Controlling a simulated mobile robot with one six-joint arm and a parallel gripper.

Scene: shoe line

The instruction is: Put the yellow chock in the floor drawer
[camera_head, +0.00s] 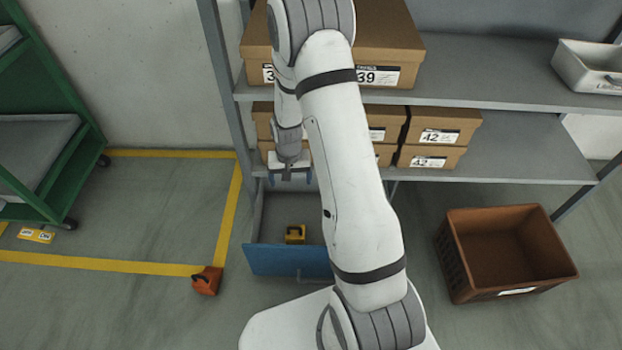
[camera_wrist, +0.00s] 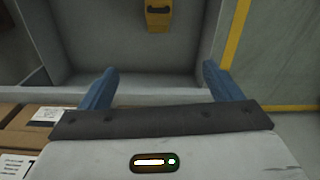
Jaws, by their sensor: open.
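The yellow chock (camera_head: 295,233) lies inside the open floor drawer (camera_head: 285,260), which has a blue front and grey inner walls. The chock also shows at the top of the wrist view (camera_wrist: 158,15), on the drawer's grey floor. My gripper (camera_head: 290,178) is above the back part of the drawer, at about the height of the lower shelf. Its two blue fingers (camera_wrist: 160,85) are apart with nothing between them. The gripper is clear of the chock. My arm hides the right part of the drawer.
A grey shelf rack (camera_head: 520,150) with shoe boxes (camera_head: 440,125) stands behind the drawer. A brown crate (camera_head: 460,255) is on the floor at right. An orange chock (camera_head: 207,280) sits at the yellow line's corner.

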